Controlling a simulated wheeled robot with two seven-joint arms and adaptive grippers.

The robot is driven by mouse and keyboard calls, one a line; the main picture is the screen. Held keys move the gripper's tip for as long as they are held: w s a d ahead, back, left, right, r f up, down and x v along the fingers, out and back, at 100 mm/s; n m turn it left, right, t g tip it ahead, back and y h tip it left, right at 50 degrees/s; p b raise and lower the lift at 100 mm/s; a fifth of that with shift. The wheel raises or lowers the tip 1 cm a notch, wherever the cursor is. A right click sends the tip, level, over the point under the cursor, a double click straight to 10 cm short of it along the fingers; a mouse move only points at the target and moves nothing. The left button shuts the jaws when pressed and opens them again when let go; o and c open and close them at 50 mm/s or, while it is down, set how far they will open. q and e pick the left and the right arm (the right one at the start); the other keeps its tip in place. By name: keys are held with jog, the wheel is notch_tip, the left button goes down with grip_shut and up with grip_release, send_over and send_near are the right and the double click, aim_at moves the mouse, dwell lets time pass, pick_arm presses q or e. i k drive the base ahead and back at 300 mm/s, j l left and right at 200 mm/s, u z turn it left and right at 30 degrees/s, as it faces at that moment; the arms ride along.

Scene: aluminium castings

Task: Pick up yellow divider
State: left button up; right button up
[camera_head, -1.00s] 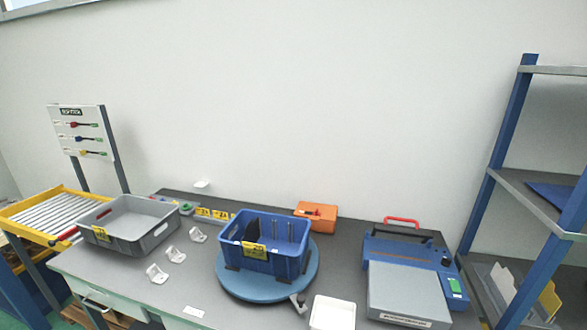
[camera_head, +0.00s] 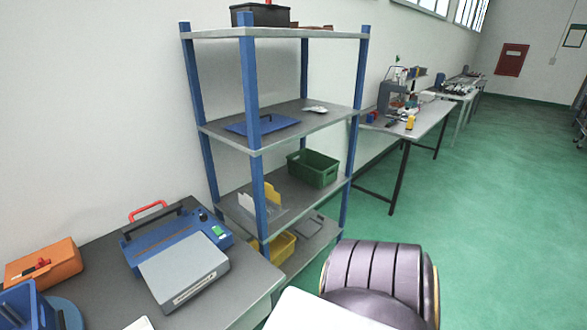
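The yellow divider (camera_head: 271,196) stands upright on a lower shelf of the blue-and-grey rack, among paler upright divider plates (camera_head: 247,203). A blue rack post hides part of this group. Neither of my grippers shows in the head view, so I cannot see their state.
The rack (camera_head: 280,130) also holds a green crate (camera_head: 313,168), a flat blue piece (camera_head: 262,124) and, lower down, a yellow bin (camera_head: 281,246). The table at left carries a blue case with a scale (camera_head: 184,268) and an orange box (camera_head: 43,263). Green floor (camera_head: 480,210) is open at right.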

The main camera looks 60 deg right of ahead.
aim_at(270, 193)
jog(key=z, duration=1.9)
jog(key=i+l+u, duration=0.15)
jog(key=i+l, duration=0.15)
jog(key=i+l+u, duration=0.15)
jog(key=l, duration=0.25)
jog(key=i+l+u, duration=0.15)
jog(key=i+l, duration=0.2)
jog(key=i+l+u, duration=0.2)
jog(key=l, duration=0.3)
jog(key=i+l+u, duration=0.15)
jog(key=l, duration=0.3)
jog(key=i+l+u, duration=0.15)
jog(key=l, duration=0.35)
jog(key=i+l+u, duration=0.15)
jog(key=l, duration=0.35)
jog(key=i+l+u, duration=0.15)
jog(key=l, duration=0.35)
